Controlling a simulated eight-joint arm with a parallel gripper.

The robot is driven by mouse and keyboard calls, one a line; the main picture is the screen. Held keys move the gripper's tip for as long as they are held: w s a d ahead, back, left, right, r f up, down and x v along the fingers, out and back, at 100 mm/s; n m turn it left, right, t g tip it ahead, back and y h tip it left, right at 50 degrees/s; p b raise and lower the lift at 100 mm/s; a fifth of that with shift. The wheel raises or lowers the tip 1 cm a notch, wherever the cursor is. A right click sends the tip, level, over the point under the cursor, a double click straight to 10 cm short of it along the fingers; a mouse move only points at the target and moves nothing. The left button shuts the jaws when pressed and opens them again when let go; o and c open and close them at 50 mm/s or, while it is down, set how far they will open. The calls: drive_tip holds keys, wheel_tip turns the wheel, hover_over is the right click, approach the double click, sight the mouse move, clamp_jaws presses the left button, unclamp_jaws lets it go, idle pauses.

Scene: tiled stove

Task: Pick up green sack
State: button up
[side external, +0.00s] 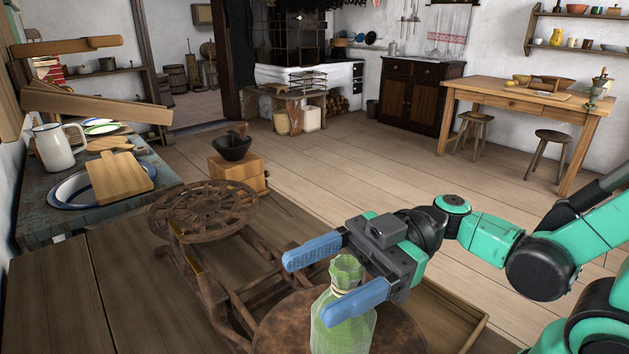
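The green sack (342,333) stands upright on a round, brown, rusty-looking surface (284,331) at the bottom middle of the side external view. Its top is gathered into a narrow neck with a ruffled rim, and its base is cut off by the frame. My gripper (318,281) reaches in from the right with its two blue fingers apart. One finger lies beyond the sack's neck, and the other crosses in front of the sack's upper body. The sack's neck shows between the fingers. I cannot tell whether either finger touches it.
A brown spoked wheel on a wooden frame (203,208) stands left of the sack. The floor beyond is open.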

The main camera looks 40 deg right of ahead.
clamp_jaws()
idle(1.2)
